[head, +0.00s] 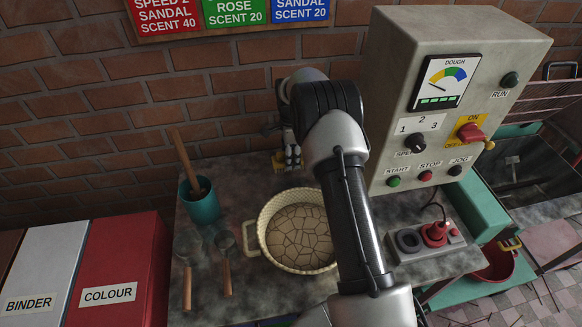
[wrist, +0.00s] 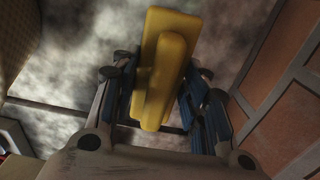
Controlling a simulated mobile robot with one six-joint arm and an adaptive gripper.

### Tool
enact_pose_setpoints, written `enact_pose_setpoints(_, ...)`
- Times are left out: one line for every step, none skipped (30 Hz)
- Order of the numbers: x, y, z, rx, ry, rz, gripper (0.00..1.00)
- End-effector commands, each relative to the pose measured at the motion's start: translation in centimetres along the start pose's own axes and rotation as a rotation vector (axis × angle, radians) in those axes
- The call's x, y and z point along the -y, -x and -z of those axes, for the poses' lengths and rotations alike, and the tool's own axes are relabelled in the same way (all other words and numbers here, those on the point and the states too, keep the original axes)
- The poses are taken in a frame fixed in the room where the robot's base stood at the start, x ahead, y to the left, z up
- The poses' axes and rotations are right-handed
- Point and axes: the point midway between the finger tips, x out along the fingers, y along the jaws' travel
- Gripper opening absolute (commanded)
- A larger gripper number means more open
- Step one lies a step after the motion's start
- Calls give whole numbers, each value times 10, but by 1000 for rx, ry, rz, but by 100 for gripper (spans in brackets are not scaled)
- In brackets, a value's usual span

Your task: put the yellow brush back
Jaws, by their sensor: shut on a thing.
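The yellow brush (wrist: 165,65) is between the blue-padded fingers of my gripper (wrist: 158,95) in the wrist view. My gripper is shut on it. In the head view my gripper (head: 289,152) is at the back of the grey worktop, close to the brick wall and behind the woven basket. A bit of the yellow brush (head: 291,161) shows there, low over the worktop. I cannot tell whether the brush touches the worktop. My arm hides part of the area to its right.
A woven basket (head: 265,234) of cracked dough stands in front of my gripper. A teal cup (head: 201,208) with a wooden-handled tool and two scoops (head: 226,265) are to the left. The grey control machine (head: 440,100) rises to the right. The brick wall (head: 130,90) is close behind.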

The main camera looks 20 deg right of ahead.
Motion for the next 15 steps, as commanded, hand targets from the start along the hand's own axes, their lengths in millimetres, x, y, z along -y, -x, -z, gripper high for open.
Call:
enact_pose_setpoints(0,-2,0,0,0,1,19)
enact_pose_setpoints(0,-5,0,0,0,1,19)
enact_pose_setpoints(0,-9,0,0,0,0,19)
enact_pose_setpoints(0,-13,0,0,0,0,19)
enact_pose_setpoints(0,-17,0,0,0,-1,19)
enact_pose_setpoints(0,-25,0,0,0,-1,19)
enact_pose_setpoints(0,-30,0,0,0,-1,19)
enact_pose_setpoints(0,-34,0,0,0,-1,19)
enact_pose_setpoints(0,-40,0,0,0,0,19)
enact_pose_setpoints(0,-42,0,0,0,0,19)
enact_pose_setpoints(0,-44,0,0,0,0,19)
enact_pose_setpoints(0,-44,0,0,0,1,19)
enact_pose_setpoints(1,-43,0,0,0,2,19)
enact_pose_setpoints(1,-43,0,0,0,2,19)
enact_pose_setpoints(1,-42,0,0,0,2,19)
